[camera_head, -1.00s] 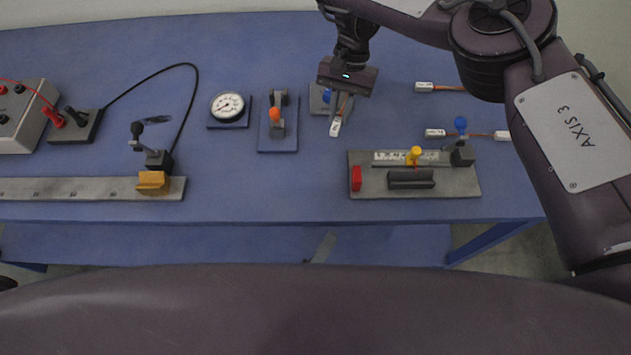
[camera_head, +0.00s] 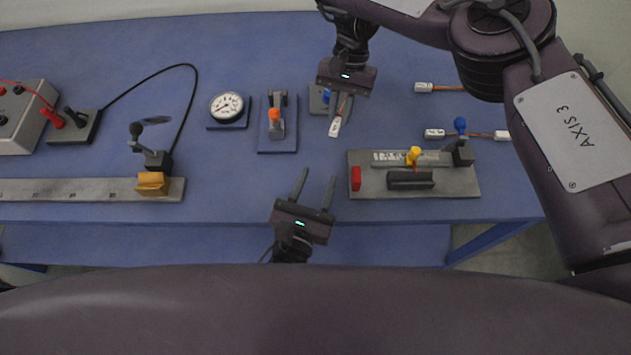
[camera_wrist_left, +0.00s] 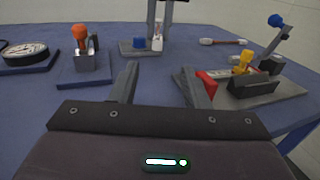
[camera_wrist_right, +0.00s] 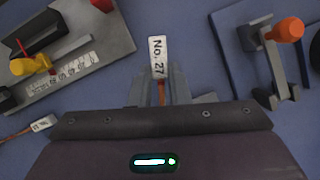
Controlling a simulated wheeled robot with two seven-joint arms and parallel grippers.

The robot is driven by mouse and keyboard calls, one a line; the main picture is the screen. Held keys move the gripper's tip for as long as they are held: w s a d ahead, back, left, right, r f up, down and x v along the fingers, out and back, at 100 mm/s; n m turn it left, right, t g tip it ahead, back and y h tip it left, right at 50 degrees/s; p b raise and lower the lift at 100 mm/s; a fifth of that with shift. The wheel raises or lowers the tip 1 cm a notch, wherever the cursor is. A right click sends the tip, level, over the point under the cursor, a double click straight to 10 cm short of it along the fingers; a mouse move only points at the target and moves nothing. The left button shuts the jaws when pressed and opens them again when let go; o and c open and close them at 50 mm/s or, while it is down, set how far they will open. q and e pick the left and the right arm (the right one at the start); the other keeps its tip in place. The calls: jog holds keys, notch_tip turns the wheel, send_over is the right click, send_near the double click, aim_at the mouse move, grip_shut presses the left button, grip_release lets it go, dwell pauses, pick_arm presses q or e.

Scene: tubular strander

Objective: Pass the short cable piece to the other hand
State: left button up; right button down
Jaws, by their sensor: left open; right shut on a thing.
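My right gripper (camera_head: 338,103) is at the upper middle of the head view, shut on the short cable piece (camera_head: 335,127). The piece's white tag hangs out past the fingers, and in the right wrist view the tag (camera_wrist_right: 158,52) reads "No. 27" with a copper-coloured length (camera_wrist_right: 162,92) running back between the fingers. My left gripper (camera_head: 317,176) is open and empty at the table's front edge, below and left of the right gripper. In the left wrist view its two fingers (camera_wrist_left: 160,85) are spread, and the held piece (camera_wrist_left: 157,42) shows ahead between the right gripper's fingers.
A grey fixture with red block and yellow knob (camera_head: 462,187) stands right of the left gripper. An orange-knobbed clamp (camera_head: 277,142) and a gauge (camera_head: 227,107) stand to the left. Other tagged cable pieces (camera_head: 435,133) lie at right. The table between both grippers is clear.

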aim_at(335, 133)
pick_arm(q)
jog(key=x, duration=1.2)
jog(key=shift+a, duration=0.1)
jog(key=shift+s, duration=0.1)
jog(key=shift+c, duration=0.3)
grip_shut()
pick_arm(e)
jog(key=c, duration=1.3)
grip_release()
